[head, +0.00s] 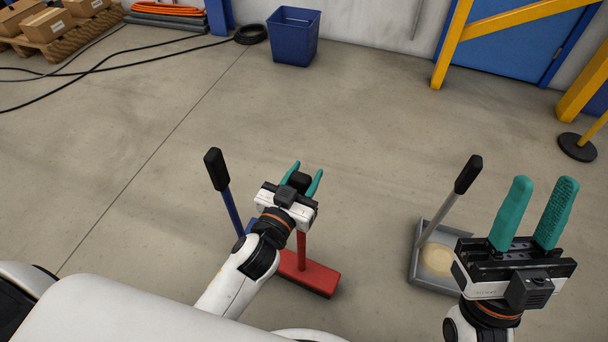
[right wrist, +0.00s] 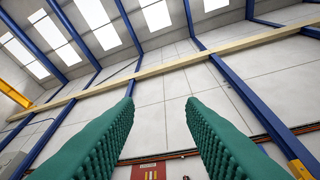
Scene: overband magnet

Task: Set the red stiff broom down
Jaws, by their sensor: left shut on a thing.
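The red stiff broom has a red shaft and a wide red head (head: 315,278), seen in the head view at lower centre. My left gripper (head: 308,170) is shut on its black grip at the top of the shaft. The broom stands about upright under the gripper. The head looks at or very near the floor, but I cannot tell whether it touches. My left arm hides part of the head and shaft. My right gripper (head: 545,181) is raised at the right, open and empty; its two green fingers also show apart in the right wrist view (right wrist: 160,102).
A blue broom (head: 233,212) with a black grip stands just left of the red one. A grey dustpan (head: 422,272) with a tan round thing in it lies to the right. A blue bin (head: 292,40) stands at the back.

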